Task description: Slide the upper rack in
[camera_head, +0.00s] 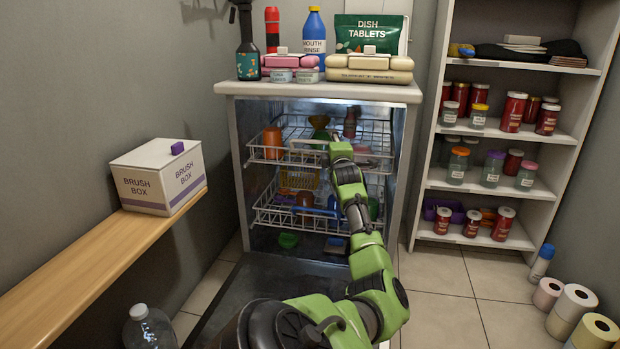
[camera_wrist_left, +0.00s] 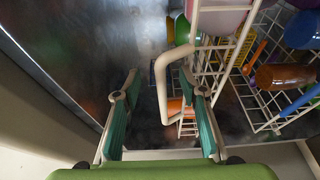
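The upper rack (camera_head: 268,154) is a white wire rack near the front of the open dishwasher (camera_head: 238,150). It holds an orange cup (camera_head: 273,143) and other dishes. My left arm reaches up to the rack's front, and my left gripper (camera_head: 330,137) is small and partly hidden there. In the left wrist view, my left gripper (camera_wrist_left: 160,78) has its two fingers apart. A white handle loop (camera_wrist_left: 161,95) of the rack (camera_wrist_left: 222,58) lies between or just beyond them; contact is unclear. My right gripper is not in view.
A lower rack (camera_head: 275,214) with dishes sits below, and the dark door (camera_head: 255,285) is folded down in front. A shelf unit (camera_head: 565,135) with jars stands right. A bench (camera_head: 85,275) with a brush box (camera_head: 158,176) is at left. A bottle (camera_head: 148,328) stands near the bench.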

